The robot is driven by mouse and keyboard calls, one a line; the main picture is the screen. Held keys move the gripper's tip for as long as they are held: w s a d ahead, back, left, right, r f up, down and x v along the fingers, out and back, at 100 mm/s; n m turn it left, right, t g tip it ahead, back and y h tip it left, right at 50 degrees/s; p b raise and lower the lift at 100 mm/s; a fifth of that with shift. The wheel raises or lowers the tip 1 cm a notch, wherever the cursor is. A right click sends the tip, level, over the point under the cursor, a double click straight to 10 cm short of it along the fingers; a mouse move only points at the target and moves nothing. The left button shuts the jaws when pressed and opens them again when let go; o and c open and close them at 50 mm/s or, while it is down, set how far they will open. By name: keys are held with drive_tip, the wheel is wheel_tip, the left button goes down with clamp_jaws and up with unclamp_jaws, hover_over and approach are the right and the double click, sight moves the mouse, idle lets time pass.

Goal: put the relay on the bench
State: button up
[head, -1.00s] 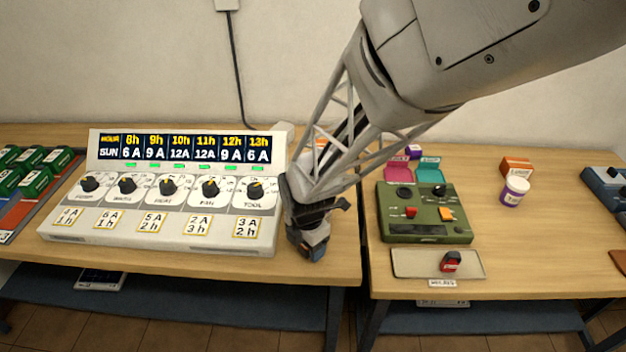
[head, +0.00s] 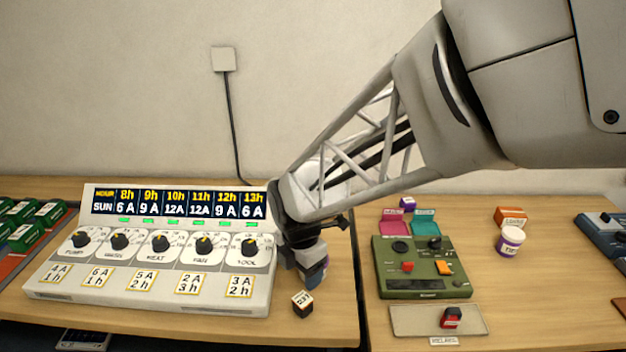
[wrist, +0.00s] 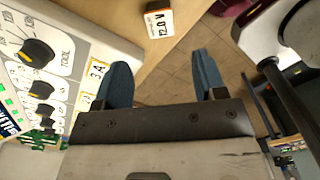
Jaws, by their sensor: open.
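A small dark and orange block with a white label (head: 302,304) lies on the left bench (head: 215,328), near its front right corner. In the wrist view this block (wrist: 158,20) reads "12.0 V"; I cannot tell whether it is the relay. A small red and black piece (head: 451,317) sits in a shallow tray (head: 412,320) on the right bench, above a tag that seems to read "RELAYS". My gripper (head: 312,276) is just behind the labelled block, right of the panel. Its blue fingers (wrist: 160,65) are apart, with nothing between them.
A white panel with dials (head: 150,290) stands close left of my gripper. A gap separates the left bench from the right bench (head: 540,290). The right bench carries a green control box (head: 425,285), a white jar (head: 510,241) and an orange box (head: 510,217).

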drive_tip(key=shift+r, duration=0.1)
idle(0.6)
drive_tip(key=s+d+r+m+t, duration=0.1)
drive_tip(key=s+d+r+m, duration=0.3)
drive_tip(key=d+m, duration=0.3)
drive_tip(key=s+d+r+m, duration=0.4)
drive_tip(key=s+d+m, duration=0.2)
drive_tip(key=m, duration=0.5)
drive_tip(key=s+d+r+m+t, duration=0.1)
drive_tip(key=s+d+r+m, duration=0.3)
drive_tip(key=d+m, duration=0.5)
drive_tip(key=shift+s+d+r+t, duration=0.2)
drive_tip(key=shift+s+t, duration=0.1)
drive_tip(key=shift+s, duration=0.1)
